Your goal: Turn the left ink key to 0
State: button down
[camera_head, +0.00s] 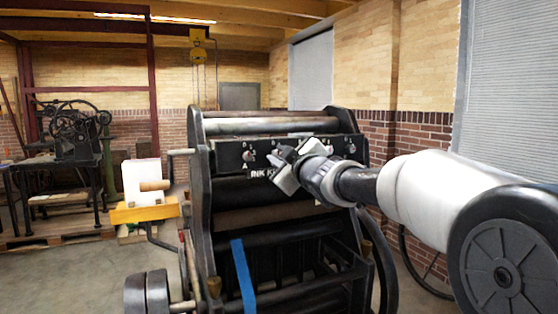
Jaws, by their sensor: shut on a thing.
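The black press has a dark ink key panel (228,157) across its upper front, with white letters and a partly covered label reading "INK K…". A small round knob (248,156) with marks around it shows at the panel's left, just left of my gripper. A similar knob (350,148) is at the right end. My gripper (276,162) reaches in from the right to the left half of the panel. Its jaws are shut on a small part there, apparently an ink key. The jaws hide that part, and I cannot read its setting.
The press body (200,205) has a blue strip (243,275) hanging on its front. A yellow stand (145,212) with a white block is to the left. Another old press (75,130) stands farther left. Open floor lies between them.

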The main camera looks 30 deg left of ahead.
dwell(0.3)
jog(key=c, duration=1.6)
grip_release()
jog(key=shift+d, duration=0.1)
jog(key=v, duration=1.7)
jog(key=shift+s+b, duration=0.2)
jog(key=shift+b, duration=0.15)
jog(key=shift+d, duration=0.1)
